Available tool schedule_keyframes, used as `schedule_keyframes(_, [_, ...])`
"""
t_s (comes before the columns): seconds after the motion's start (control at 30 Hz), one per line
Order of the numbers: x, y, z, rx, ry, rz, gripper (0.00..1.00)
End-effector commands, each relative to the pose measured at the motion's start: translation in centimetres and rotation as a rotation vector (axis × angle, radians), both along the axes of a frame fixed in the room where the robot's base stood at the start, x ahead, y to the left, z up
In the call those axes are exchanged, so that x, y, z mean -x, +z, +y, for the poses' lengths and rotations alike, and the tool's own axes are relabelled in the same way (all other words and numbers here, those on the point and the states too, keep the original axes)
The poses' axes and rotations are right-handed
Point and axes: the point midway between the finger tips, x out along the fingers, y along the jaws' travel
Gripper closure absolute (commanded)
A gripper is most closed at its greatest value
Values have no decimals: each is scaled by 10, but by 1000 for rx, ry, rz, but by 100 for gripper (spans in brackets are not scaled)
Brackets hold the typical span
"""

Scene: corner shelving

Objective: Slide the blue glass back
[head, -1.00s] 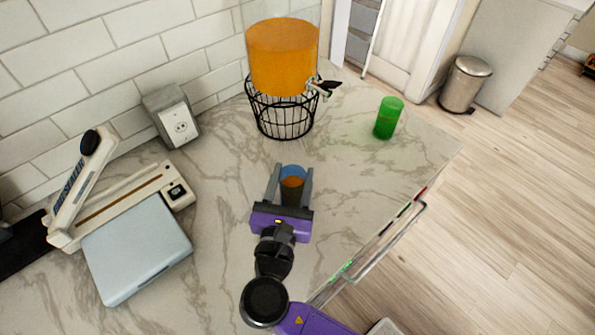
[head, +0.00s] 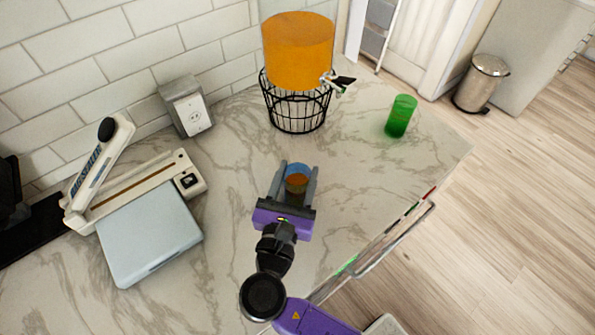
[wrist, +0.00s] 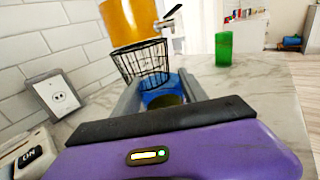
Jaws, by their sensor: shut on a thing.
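The blue glass (head: 298,170) stands on the marble counter, with something orange-brown showing inside it. My gripper (head: 300,178) is shut on it, one finger along each side. In the wrist view the blue glass (wrist: 162,98) shows between the fingers, its lower part hidden behind my purple gripper body. The glass is in front of the wire stand, with bare counter between them in the head view.
An orange drink dispenser (head: 298,52) with a tap sits on a black wire stand (head: 297,108). A green glass (head: 400,116) stands to the right. A bag sealer (head: 150,215) and an outlet box (head: 187,106) are at the left. The counter's right edge is open.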

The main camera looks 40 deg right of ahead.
Motion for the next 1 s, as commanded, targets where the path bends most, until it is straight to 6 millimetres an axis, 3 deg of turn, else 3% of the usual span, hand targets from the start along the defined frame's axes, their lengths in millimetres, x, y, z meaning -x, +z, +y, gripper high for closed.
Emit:
schedule_keyframes(0.87, [0,-1,0,-1,2,1,100])
schedule_keyframes(0.9, [0,-1,0,-1,2,1,42])
schedule_keyframes(1.0, [0,0,0,0,1,0,24])
